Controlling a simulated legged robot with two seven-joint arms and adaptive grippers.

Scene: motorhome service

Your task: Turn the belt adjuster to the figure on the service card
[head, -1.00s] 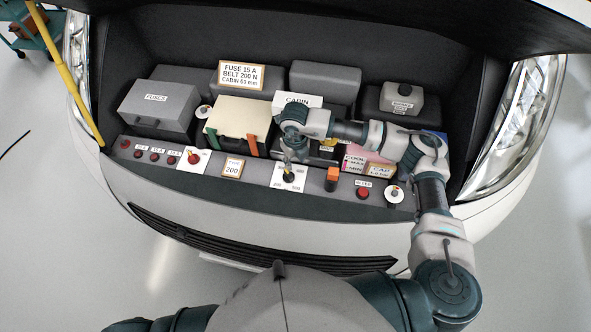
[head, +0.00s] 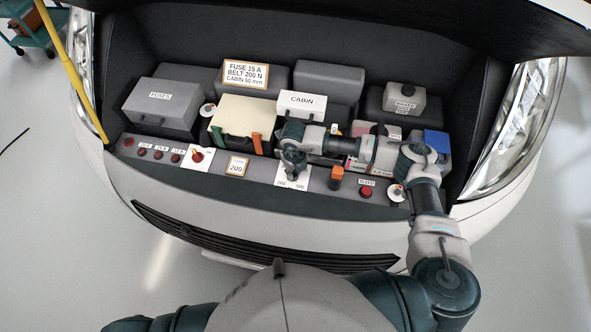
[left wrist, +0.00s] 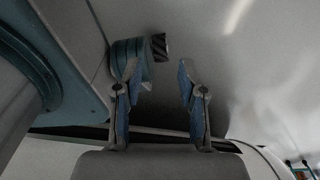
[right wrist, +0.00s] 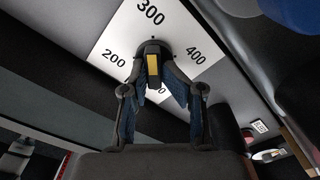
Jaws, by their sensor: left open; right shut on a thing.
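The service card (head: 241,75) at the back reads FUSE 15 A, BELT 200 N, CABIN 60 mm. The belt adjuster is a dark knob with a yellow bar (right wrist: 153,68) on a white plate (right wrist: 118,38) marked 200, 300 and 400, with another figure partly hidden. In the right wrist view the bar lines up with 300; which end points I cannot tell. My right gripper (right wrist: 160,85) is shut on the knob, one finger each side. In the head view this gripper (head: 292,174) covers most of the knob. My left gripper (left wrist: 158,85) is open and empty in the left wrist view.
A card reading 200 (head: 237,166) and a red knob (head: 196,156) lie left of the plate. Grey boxes and a cream box (head: 243,113) stand behind. The raised hood edge hangs above.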

